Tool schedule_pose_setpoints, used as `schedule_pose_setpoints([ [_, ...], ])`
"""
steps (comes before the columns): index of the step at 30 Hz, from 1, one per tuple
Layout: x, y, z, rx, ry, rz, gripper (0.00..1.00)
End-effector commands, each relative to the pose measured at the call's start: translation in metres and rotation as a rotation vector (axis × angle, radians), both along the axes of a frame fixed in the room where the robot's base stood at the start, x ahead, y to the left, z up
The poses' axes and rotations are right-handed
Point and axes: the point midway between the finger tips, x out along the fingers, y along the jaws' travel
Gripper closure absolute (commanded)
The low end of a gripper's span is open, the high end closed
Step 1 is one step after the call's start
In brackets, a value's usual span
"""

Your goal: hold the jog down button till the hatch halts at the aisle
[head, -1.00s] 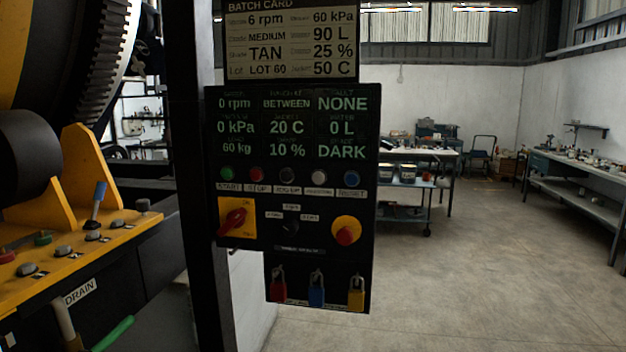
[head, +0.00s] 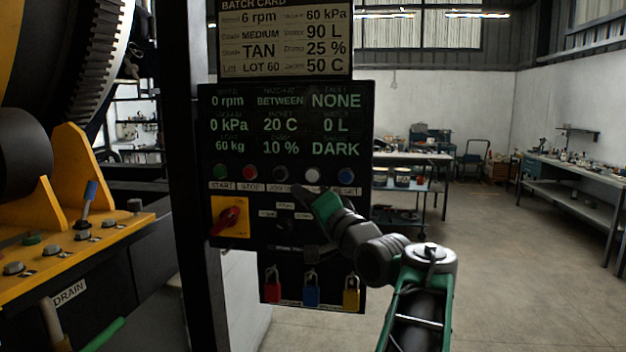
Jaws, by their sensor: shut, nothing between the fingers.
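The control panel (head: 288,150) hangs on a dark post. Its button row has green START (head: 220,171), red STOP (head: 250,172), a dark button (head: 280,173) whose label seems to begin with JOG, a white button (head: 312,175) and blue RESET (head: 345,176). The white button's label is mostly hidden by my gripper, so I cannot read it. My gripper (head: 312,200) is shut and empty, its tip just below the white button; contact cannot be told. The readout (head: 280,101) says BETWEEN. The hatch itself cannot be made out.
A red rotary switch (head: 230,220) on yellow sits at the panel's lower left. Red, blue and yellow padlocks (head: 311,289) hang below. A yellow machine console (head: 85,240) with a lever stands left. Benches (head: 585,185) line the right; open floor lies between.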

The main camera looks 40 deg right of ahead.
Motion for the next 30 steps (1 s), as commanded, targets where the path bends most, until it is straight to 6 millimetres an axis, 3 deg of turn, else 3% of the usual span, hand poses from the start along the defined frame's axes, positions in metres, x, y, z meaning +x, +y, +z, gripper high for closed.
schedule_pose_setpoints([
  [3,-0.008,-0.006,0.008,0.012,-0.034,0.001,1.00],
  [14,-0.006,-0.008,0.010,0.012,-0.034,0.002,1.00],
  [30,0.038,-0.065,0.011,0.013,-0.031,0.002,1.00],
])
